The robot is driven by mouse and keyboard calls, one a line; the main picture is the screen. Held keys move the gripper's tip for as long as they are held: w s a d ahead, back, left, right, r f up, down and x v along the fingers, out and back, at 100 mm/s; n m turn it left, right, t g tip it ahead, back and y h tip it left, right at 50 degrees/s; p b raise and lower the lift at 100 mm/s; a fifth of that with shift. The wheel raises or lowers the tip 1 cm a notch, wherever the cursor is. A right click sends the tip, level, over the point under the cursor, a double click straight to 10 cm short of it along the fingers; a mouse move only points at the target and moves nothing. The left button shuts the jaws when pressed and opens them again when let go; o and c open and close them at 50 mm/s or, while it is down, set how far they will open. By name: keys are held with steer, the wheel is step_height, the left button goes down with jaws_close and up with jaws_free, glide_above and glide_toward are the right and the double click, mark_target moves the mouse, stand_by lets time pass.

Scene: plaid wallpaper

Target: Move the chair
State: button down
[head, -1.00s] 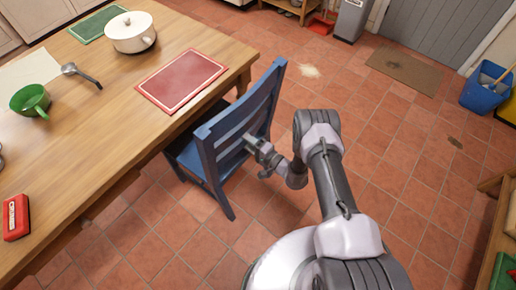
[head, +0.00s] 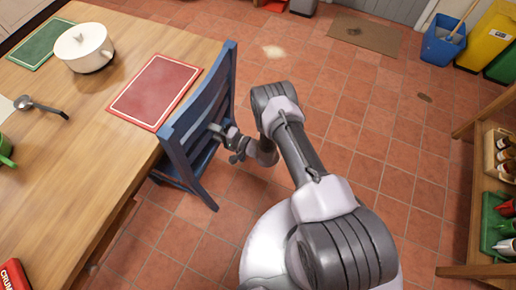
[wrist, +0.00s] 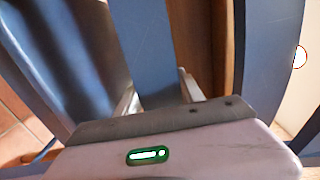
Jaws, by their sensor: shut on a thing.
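The blue wooden chair (head: 187,150) stands at the right side of the wooden table (head: 120,75), its back towards me and its seat partly under the tabletop. My gripper (head: 217,131) is at the chair's backrest and shut on one of its slats. In the wrist view the gripper's fingers (wrist: 158,95) sit on either side of a blue slat (wrist: 145,45). Most of the seat and the far legs are hidden by the backrest and table.
On the table are a red placemat (head: 155,90), a white pot (head: 84,47) and a ladle (head: 40,107). A shelf (head: 490,190) stands at the right. A blue bucket (head: 447,40) and a doormat (head: 365,35) lie further back.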

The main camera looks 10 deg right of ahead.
steer(key=c, duration=0.9)
jaws_free()
steer(key=shift+s+f, duration=0.2)
steer(key=shift+s, duration=0.05)
steer(key=shift+o, duration=1.1)
steer(key=shift+w+d+r, duration=0.1)
steer(key=shift+r, duration=0.05)
